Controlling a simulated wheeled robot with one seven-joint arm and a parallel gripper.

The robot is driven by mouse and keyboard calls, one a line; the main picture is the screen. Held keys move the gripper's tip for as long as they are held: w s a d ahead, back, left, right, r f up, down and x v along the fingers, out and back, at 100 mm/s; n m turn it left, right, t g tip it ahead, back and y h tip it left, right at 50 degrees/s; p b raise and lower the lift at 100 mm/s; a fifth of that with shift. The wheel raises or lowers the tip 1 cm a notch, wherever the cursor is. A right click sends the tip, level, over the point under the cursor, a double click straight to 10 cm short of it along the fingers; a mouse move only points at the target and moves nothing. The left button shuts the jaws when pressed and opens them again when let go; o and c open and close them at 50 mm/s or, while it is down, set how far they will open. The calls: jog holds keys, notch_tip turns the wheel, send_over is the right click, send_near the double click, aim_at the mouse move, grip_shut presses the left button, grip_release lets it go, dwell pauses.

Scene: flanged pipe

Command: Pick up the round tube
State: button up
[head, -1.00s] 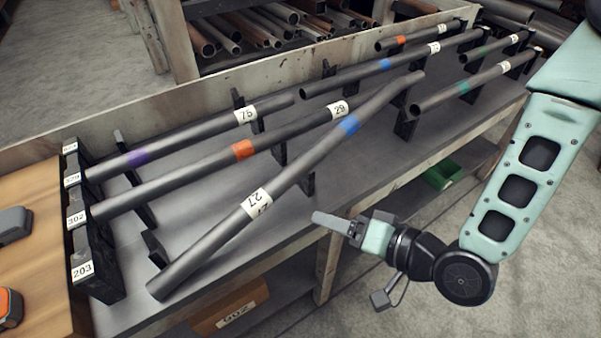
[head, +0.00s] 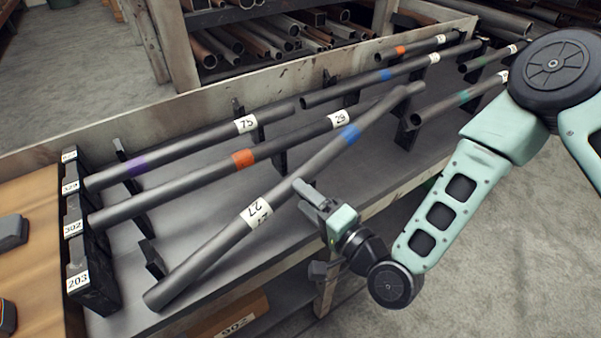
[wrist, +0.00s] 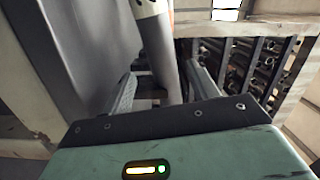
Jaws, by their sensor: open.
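The nearest round tube (head: 215,254) is dark grey, with a white label marked 27 and a blue band. It lies slanted across the bench rack, its near end low at the front edge and its far end raised. My gripper (head: 308,193) is open and empty in the head view, just right of this tube between the label and the blue band. In the wrist view the tube (wrist: 160,45) runs down toward the space between the fingers of my gripper (wrist: 160,88), with its label at the top. I cannot tell whether the fingers touch it.
A tube with an orange band (head: 190,180) and one with a purple band (head: 170,150) lie behind it. Several more tubes rest at the back right. Black numbered supports (head: 90,275) stand at the left. A shelf of pipes (head: 260,40) is behind the bench.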

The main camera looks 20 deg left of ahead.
aim_at(284, 179)
jog(key=x, duration=0.3)
jog(key=p+x, duration=0.1)
jog(key=x, duration=0.1)
jog(key=shift+w+a+r, duration=0.1)
jog(key=shift+a+r, duration=0.15)
jog(key=shift+a, duration=0.1)
jog(key=shift+w+a, duration=0.35)
jog(key=shift+a, duration=0.15)
grip_shut()
jog(key=shift+r, duration=0.1)
